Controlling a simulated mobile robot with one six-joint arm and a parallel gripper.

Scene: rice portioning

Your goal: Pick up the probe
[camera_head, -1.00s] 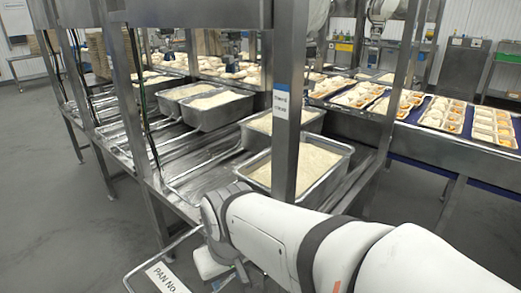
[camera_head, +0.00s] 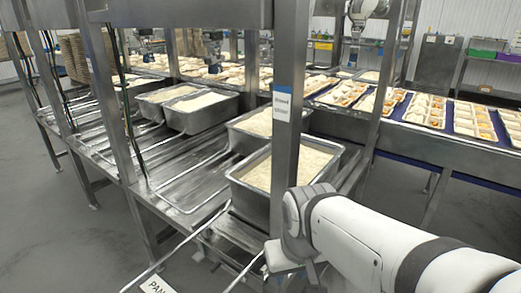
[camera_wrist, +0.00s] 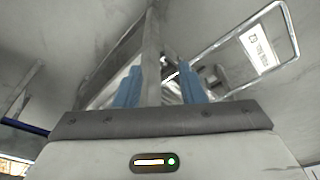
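My gripper (camera_wrist: 160,85) shows in the wrist view with its two blue fingers apart, and I see nothing clearly held between them. A grey metal post (camera_wrist: 151,50) shows beyond the gap. I cannot make out the probe for certain in either view. A small dark and shiny shape (camera_wrist: 214,76) lies just right of the right finger, too small to identify. In the head view my white arm reaches in from the lower right, its wrist beside the front rice pan (camera_head: 250,205). The fingers cannot be made out there.
Metal pans of rice stand on a steel rack (camera_head: 185,200) with upright posts (camera_head: 287,100). A wire frame with a white label (camera_wrist: 258,48) juts out at the rack's front. Trays of food (camera_head: 425,110) lie on a blue conveyor at the right. The grey floor at left is clear.

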